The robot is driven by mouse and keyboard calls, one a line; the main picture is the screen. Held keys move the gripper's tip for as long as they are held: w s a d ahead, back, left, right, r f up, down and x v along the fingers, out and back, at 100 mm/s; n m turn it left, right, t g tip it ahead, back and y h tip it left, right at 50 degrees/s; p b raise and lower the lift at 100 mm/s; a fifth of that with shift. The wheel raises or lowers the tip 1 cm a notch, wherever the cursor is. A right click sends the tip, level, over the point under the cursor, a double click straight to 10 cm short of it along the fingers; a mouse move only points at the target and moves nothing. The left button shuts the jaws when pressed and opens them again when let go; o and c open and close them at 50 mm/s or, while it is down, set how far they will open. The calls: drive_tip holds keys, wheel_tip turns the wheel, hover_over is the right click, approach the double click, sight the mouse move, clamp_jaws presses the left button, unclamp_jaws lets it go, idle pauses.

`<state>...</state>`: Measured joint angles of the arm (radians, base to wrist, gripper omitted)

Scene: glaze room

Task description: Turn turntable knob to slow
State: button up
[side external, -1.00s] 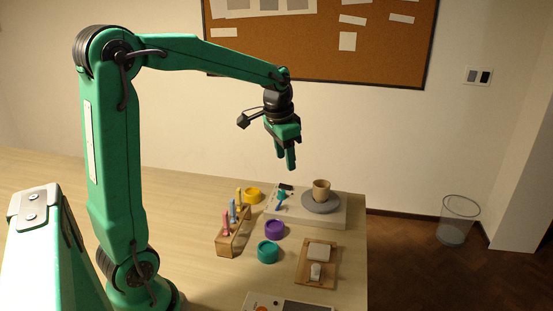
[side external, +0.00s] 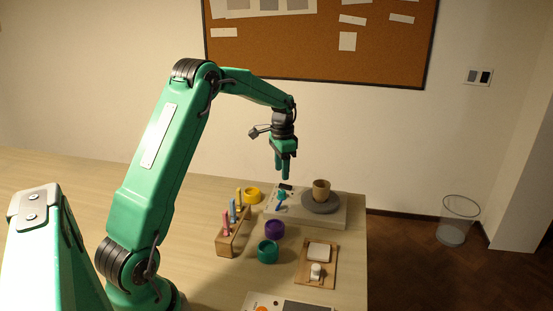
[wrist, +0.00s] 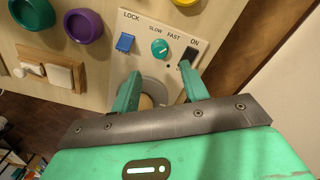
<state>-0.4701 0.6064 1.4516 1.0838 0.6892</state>
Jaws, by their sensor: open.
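The teal turntable knob (wrist: 160,48) sits on the pale control panel, under the words SLOW and FAST. It also shows in the side view (side external: 281,195). My gripper (side external: 281,177) is open and empty, above the panel and apart from the knob. In the wrist view its fingers (wrist: 160,82) frame the space just below the knob. The grey turntable (side external: 320,206) carries a brown cup (side external: 321,187).
A wooden rack (side external: 232,243) of coloured tools stands left of the panel. Yellow (side external: 252,195), purple (side external: 274,229) and teal (side external: 267,252) pots stand near it. A wooden board (side external: 316,277) with white pieces lies in front. The table's right edge is close to the turntable.

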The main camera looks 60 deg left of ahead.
sight(282, 191)
drive_tip(key=shift+f, duration=0.1)
drive_tip(key=shift+f, duration=3.8)
clamp_jaws()
